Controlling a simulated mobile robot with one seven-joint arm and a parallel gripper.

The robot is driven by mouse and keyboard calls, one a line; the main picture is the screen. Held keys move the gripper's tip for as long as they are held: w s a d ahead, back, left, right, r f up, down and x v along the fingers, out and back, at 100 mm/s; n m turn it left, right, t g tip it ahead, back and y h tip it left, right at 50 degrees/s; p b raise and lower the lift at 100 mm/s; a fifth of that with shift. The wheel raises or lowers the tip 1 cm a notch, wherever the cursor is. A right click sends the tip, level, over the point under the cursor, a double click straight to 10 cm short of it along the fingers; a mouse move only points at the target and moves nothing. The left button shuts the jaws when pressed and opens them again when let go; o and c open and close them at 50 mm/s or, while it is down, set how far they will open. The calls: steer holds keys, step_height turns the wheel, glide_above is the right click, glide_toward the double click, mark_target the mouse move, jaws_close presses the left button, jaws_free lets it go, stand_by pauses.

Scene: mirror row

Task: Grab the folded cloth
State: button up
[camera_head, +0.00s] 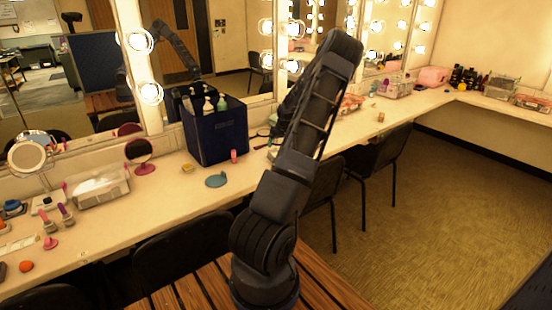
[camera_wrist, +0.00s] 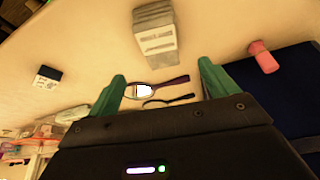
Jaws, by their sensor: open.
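The folded cloth (camera_wrist: 156,36) is a grey, layered block with pale bands on its near side. It lies on the counter at the top middle of the wrist view. My gripper (camera_wrist: 162,71) is open and empty, with its two green fingertips spread apart. The cloth shows beyond the gap between the fingertips, apart from them.
A pink bottle (camera_wrist: 263,56) and dark blue bin (camera_head: 215,132) stand nearby. Chairs (camera_head: 378,160) stand along the counter. Lit mirrors line the wall behind.

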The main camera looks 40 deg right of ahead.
steer(key=x, duration=0.5)
steer(key=shift+s, duration=0.1)
steer(key=shift+x, duration=2.5)
steer(key=shift+s+f, duration=0.15)
steer(key=shift+f, duration=0.15)
steer(key=c, duration=1.1)
